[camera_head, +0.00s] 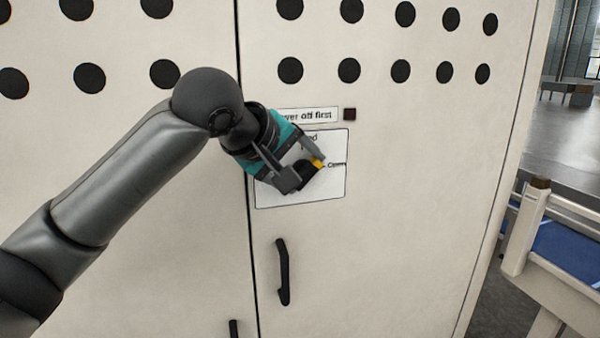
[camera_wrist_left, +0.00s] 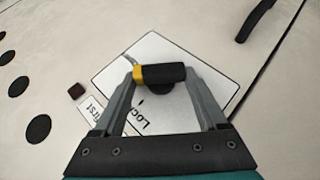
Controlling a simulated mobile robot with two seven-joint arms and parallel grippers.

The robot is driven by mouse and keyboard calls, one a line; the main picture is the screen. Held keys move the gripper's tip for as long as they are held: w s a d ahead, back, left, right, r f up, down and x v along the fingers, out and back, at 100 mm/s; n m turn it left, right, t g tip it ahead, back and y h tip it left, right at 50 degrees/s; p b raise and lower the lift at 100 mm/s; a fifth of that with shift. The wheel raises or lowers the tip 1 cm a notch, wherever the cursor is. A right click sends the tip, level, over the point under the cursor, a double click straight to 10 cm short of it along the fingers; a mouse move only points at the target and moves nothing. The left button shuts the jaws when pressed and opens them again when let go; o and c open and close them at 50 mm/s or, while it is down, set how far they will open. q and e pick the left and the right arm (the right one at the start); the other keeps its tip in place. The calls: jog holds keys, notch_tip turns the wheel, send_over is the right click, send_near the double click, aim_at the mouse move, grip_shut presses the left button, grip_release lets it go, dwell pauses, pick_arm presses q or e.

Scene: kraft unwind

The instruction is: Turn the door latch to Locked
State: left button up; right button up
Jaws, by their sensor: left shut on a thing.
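The door latch (camera_head: 306,176) is a black bar handle with a yellow tip, mounted on a white label plate (camera_head: 330,190) on the cream cabinet door. Its yellow tip points to the right and slightly up, close to a small word at the plate's right side that I cannot read surely. A partly hidden word ending in "ed" is at the plate's top. My left gripper (camera_head: 304,172) is shut on the latch, fingers at its two ends. The latch also shows between the fingers in the left wrist view (camera_wrist_left: 165,74), with "LOCK" lettering below it. My right gripper is not in view.
A sign (camera_head: 308,115) ending "wer off first" and a small dark square (camera_head: 349,114) sit above the plate. A black door handle (camera_head: 283,272) is below. Round black holes line the cabinet's top. A white-framed blue surface (camera_head: 570,243) stands at right.

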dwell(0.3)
pick_arm(q)
jog(key=shift+f+h+b, duration=0.2)
jog(key=shift+h+b, duration=0.1)
jog(key=shift+b, duration=0.35)
jog(key=shift+s+a+f+n+t+h+b, duration=0.1)
jog(key=shift+n+t+h+b, duration=0.4)
jog(key=shift+b, duration=0.55)
jog(key=shift+f+n+t+h+b, duration=0.15)
jog(key=shift+t+h+b, duration=0.25)
jog(key=shift+h+b, duration=0.45)
jog(key=shift+r+n+b, duration=0.15)
jog(key=shift+n+b, duration=0.1)
jog(key=shift+b, duration=0.2)
jog(key=shift+f+t+h+b, duration=0.2)
jog(key=shift+t+h+b, duration=0.35)
jog(key=shift+b, duration=0.3)
jog(key=shift+a+f+n+t+h+b, duration=0.15)
jog(key=shift+n+t+h+b, duration=0.8)
jog(key=shift+b, duration=0.9)
